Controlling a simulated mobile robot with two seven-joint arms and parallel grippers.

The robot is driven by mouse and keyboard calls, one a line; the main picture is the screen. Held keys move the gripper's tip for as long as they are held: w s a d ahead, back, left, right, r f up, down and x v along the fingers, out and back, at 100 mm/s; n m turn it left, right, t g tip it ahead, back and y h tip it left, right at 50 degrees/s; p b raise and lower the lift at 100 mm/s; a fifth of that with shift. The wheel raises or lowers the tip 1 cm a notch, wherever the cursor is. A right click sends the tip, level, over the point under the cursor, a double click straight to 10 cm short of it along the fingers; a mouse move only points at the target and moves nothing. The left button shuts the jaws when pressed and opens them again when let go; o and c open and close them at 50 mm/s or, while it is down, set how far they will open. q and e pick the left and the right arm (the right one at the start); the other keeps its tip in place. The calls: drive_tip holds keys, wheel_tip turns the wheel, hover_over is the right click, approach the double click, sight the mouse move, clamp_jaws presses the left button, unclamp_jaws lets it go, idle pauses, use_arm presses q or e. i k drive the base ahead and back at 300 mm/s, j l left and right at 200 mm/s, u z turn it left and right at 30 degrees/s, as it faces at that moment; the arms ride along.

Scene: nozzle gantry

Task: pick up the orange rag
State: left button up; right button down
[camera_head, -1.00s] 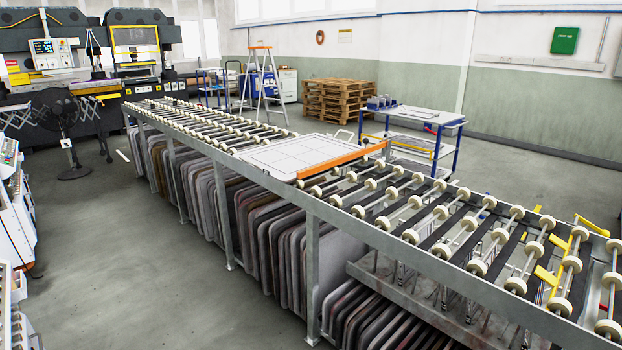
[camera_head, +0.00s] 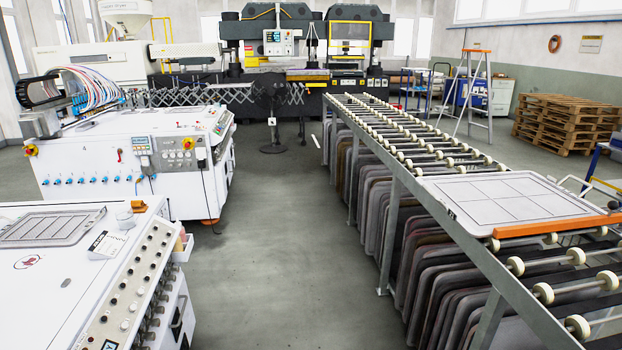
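A small orange patch (camera_head: 138,205) shows at the back edge of the near white machine's top, beside a small whitish cup-like object (camera_head: 125,217). It is too small for me to tell whether it is the orange rag. No other cloth-like orange thing is clear in view. Neither of my grippers is in view.
The near white machine (camera_head: 60,275) stands at lower left, with another white machine (camera_head: 120,160) behind it. A roller conveyor (camera_head: 400,180) runs along the right, bearing a white panel (camera_head: 510,198) with an orange bar (camera_head: 555,226). Grey floor (camera_head: 285,250) between them is clear.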

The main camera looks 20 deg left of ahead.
sight(139, 206)
drive_tip(key=i+j+u, duration=0.1)
drive_tip(key=i+u, duration=0.3)
drive_tip(key=i, duration=0.2)
drive_tip(key=i+l+u, duration=0.1)
drive_tip(key=i+u, duration=0.3)
drive_tip(key=i, duration=0.15)
